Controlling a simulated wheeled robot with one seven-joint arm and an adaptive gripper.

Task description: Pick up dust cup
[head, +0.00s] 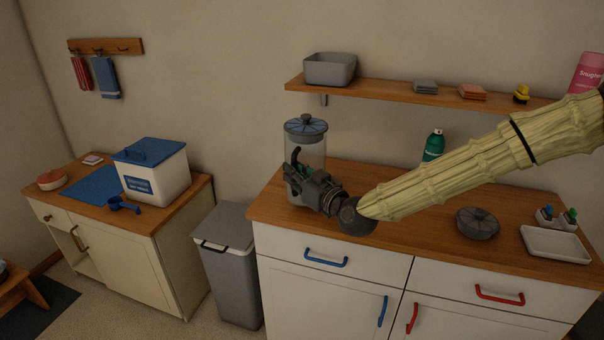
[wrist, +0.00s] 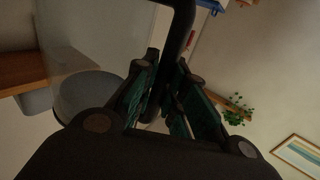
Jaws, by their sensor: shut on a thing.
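The dust cup (head: 311,146) is a clear upright cylinder with a dark ribbed lid and knob, at the left end of the wooden counter in the head view. My gripper (head: 296,172) is in front of it, shut on its dark curved handle. In the wrist view the handle (wrist: 181,35) passes between the teal-padded fingers (wrist: 165,100), with the clear body of the cup (wrist: 95,35) beside it at left. My gripper hides the lower part of the cup in the head view, so I cannot tell whether it touches the counter.
A round dark lid-like object (head: 478,223), a white tray (head: 555,244) and a green bottle (head: 433,146) stand on the counter (head: 400,250). A shelf (head: 400,92) hangs above. A grey bin (head: 229,265) and a cabinet with a blue-lidded box (head: 155,180) are at left.

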